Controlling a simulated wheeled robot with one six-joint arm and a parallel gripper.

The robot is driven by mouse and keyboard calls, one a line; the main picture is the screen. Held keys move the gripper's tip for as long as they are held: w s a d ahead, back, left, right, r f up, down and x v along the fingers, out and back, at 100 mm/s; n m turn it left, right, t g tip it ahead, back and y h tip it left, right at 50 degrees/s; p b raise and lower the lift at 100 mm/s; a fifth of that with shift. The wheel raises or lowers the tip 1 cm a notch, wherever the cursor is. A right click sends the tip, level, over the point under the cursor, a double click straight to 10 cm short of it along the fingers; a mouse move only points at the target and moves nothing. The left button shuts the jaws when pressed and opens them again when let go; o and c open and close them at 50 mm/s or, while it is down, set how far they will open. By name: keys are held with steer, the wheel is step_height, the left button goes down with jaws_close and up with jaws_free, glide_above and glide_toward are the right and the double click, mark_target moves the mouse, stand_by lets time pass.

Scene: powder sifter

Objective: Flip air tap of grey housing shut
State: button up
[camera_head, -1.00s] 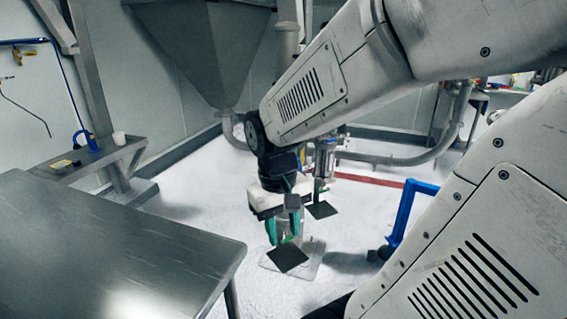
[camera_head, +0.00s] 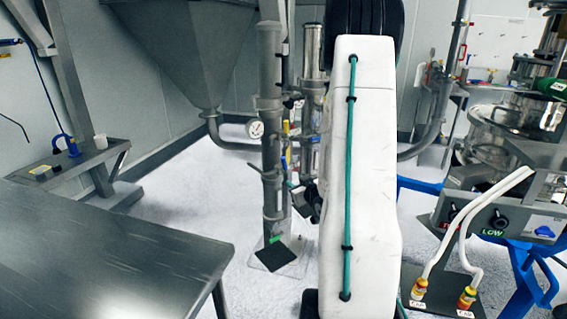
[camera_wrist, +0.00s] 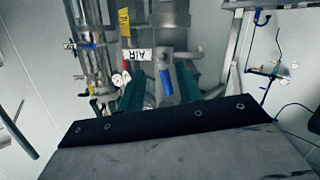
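In the wrist view a blue lever (camera_wrist: 165,82) hangs down from a grey metal fitting beside a white AIR label (camera_wrist: 137,55); it looks like the air tap. The grey housing (camera_wrist: 172,18) rises above it. My gripper (camera_wrist: 158,76) is open, its two green fingers standing apart on either side of the blue lever in the picture. I cannot tell whether either finger touches it. In the head view the grey housing (camera_head: 269,105) stands as an upright column. My white arm link stands beside it, and the tap and gripper fingers cannot be made out there.
A steel table (camera_head: 110,250) fills the lower left. A machine with white hoses on a blue frame (camera_head: 525,265) is at the right. A smaller blue lever (camera_wrist: 84,46) is on the left column in the wrist view.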

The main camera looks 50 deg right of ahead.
mark_target(285, 163)
steer(key=w+d+r, duration=0.1)
steer(key=w, duration=0.1)
steer(key=w+r+t, duration=0.1)
steer(key=w, duration=0.2)
steer(key=w+d+r+t, duration=0.1)
steer(key=w+r, duration=0.1)
steer(key=w, duration=0.1)
steer(key=shift+d+n, duration=0.3)
steer(key=shift+d, duration=0.05)
jaws_close()
